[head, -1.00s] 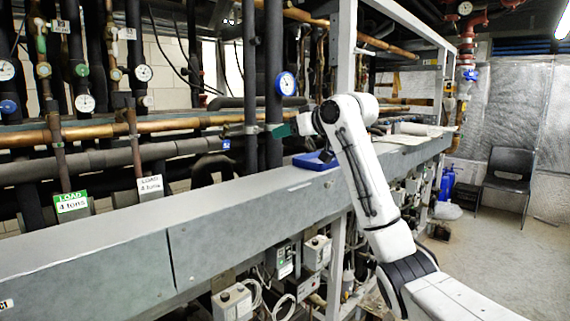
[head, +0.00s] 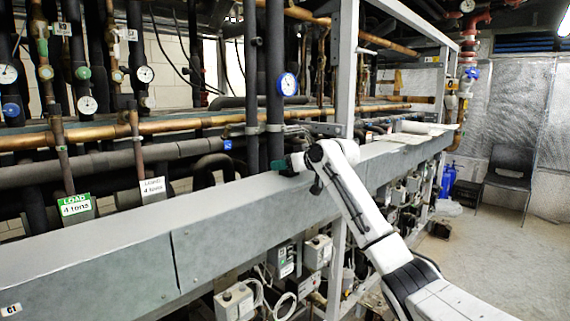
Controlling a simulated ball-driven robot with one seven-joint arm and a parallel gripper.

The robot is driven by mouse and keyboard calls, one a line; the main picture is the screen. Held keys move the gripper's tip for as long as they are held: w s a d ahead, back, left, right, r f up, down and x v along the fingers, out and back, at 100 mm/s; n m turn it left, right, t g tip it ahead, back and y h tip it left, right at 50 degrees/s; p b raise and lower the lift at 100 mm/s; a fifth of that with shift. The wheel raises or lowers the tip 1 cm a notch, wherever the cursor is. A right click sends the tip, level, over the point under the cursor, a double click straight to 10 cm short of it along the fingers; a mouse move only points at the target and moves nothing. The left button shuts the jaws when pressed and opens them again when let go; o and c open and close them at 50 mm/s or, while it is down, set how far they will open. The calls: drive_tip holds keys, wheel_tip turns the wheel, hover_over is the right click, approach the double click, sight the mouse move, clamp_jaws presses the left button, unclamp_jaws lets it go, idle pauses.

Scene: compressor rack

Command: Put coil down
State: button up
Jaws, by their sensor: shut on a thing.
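My gripper (head: 284,165) is at the end of my white arm, low over the top of the long grey ledge (head: 215,213), near the dark upright pipes. It is shut on the coil, but the coil itself cannot be clearly made out at this size. Small teal parts show at the gripper; I cannot tell whether they belong to the fingers or to the held thing. I cannot tell whether the held thing touches the ledge.
Dark vertical pipes (head: 275,60) and a blue-rimmed gauge (head: 288,84) stand just behind my gripper. A grey upright post (head: 346,60) rises near my arm. The ledge is bare to the left. A dark chair (head: 508,178) stands at the far right.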

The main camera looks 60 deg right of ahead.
drive_tip(key=o, duration=1.1)
drive_tip(key=shift+f, duration=0.1)
drive_tip(key=shift+o, duration=0.2)
drive_tip(key=shift+s+r, duration=0.1)
drive_tip(key=shift+r, duration=0.1)
drive_tip(key=b+v, duration=0.1)
drive_tip(key=v, duration=1.1)
drive_tip(key=shift+b, duration=0.3)
